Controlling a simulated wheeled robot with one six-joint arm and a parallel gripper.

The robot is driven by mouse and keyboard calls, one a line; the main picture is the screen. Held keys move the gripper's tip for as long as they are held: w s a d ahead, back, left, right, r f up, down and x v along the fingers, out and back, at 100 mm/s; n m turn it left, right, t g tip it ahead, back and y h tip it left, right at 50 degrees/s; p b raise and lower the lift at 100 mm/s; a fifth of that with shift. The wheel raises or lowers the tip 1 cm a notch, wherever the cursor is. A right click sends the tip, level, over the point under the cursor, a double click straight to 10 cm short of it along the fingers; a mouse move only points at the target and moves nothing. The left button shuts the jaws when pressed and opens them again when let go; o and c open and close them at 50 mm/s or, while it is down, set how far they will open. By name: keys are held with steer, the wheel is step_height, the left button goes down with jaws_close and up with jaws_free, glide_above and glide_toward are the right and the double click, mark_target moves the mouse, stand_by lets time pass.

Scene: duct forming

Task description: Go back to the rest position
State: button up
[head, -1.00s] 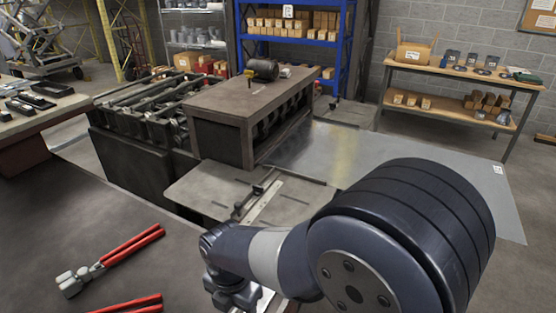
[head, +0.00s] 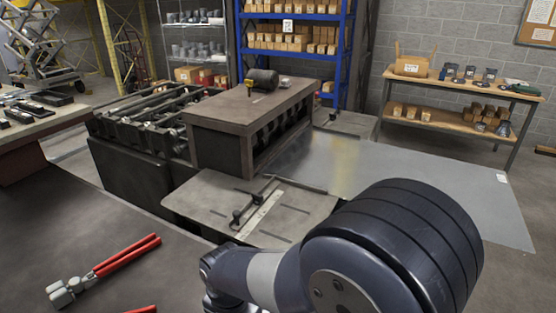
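My arm reaches in from the lower right of the head view, with its large dark joint in front of the metal sheet. My gripper is out of view; the arm's visible end runs off the bottom edge of the picture. Whether anything is held cannot be seen.
A red-handled hand tool (head: 103,271) lies on the dark table (head: 75,215) at lower left; a second red handle (head: 143,310) is cut off below. The duct-forming machine (head: 222,145) stands mid-view, a grey sheet (head: 400,175) at its right. A wooden bench (head: 462,84) stands back right.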

step_height(320, 180, up, 10)
steer(key=r, duration=0.1)
step_height(320, 180, down, 11)
steer(key=shift+r, duration=0.1)
steer(key=shift+p, duration=0.55)
step_height(320, 180, up, 9)
steer(key=p, duration=0.7)
steer(key=w+a+f+p, duration=0.1)
steer(key=w+a+p, duration=0.1)
steer(key=w+a, duration=0.6)
steer(key=f+b, duration=0.2)
steer(key=a+f+b, duration=0.1)
steer(key=f, duration=0.2)
steer(key=s+f+b, duration=0.1)
steer(key=f+b, duration=0.1)
steer(key=f, duration=0.1)
steer(key=shift+a+f+b, duration=0.15)
steer(key=shift+b, duration=0.15)
